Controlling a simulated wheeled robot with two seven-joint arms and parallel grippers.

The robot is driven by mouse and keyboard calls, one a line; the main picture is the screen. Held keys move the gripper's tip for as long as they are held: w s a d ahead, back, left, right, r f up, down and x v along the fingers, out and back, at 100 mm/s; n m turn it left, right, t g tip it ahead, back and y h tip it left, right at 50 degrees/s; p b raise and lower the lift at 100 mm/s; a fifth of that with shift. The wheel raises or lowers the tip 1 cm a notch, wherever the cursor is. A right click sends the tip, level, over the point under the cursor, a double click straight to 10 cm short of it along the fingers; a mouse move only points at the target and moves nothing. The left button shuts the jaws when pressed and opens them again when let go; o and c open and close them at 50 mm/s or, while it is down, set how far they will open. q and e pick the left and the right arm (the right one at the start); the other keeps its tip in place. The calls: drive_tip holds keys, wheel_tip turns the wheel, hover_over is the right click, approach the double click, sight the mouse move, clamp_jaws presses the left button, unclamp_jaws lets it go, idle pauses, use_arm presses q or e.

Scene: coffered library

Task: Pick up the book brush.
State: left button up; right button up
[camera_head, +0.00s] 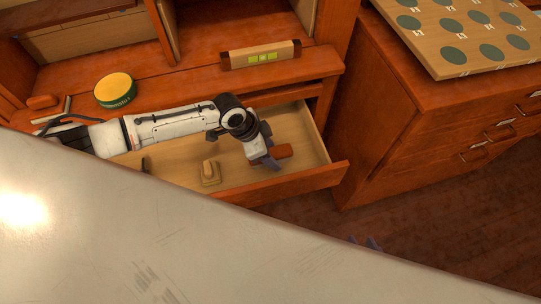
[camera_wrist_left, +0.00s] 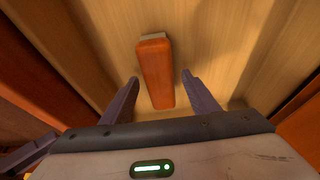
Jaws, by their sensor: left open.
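The book brush (camera_head: 283,151) has a reddish-brown wooden handle and lies in the open drawer, near its right end. In the left wrist view the brush (camera_wrist_left: 155,72) shows its long handle, with a pale strip at the far end. My left gripper (camera_head: 268,163) is inside the drawer, beside the brush in the head view. In the left wrist view its open fingers (camera_wrist_left: 160,78) stand either side of the handle's near part, with gaps on both sides. Of my right gripper (camera_head: 365,242) only the dark fingertips show, low in the head view; the rest is hidden.
The open drawer (camera_head: 318,185) also holds a small wooden stamp-like piece (camera_head: 210,173). A green-and-yellow round tin (camera_head: 115,90) and a wooden block with a green level-like panel (camera_head: 261,55) stand on the desk above. A cabinet (camera_head: 400,120) stands to the right.

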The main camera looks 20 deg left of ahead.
use_arm(q)
drive_tip(key=shift+f, duration=0.2)
idle(0.6)
drive_tip(key=c, duration=1.2)
drive_tip(key=shift+o, duration=0.2)
wheel_tip(320, 180, up, 11)
drive_tip(key=shift+f+p, duration=0.2)
drive_tip(key=shift+p, duration=0.75)
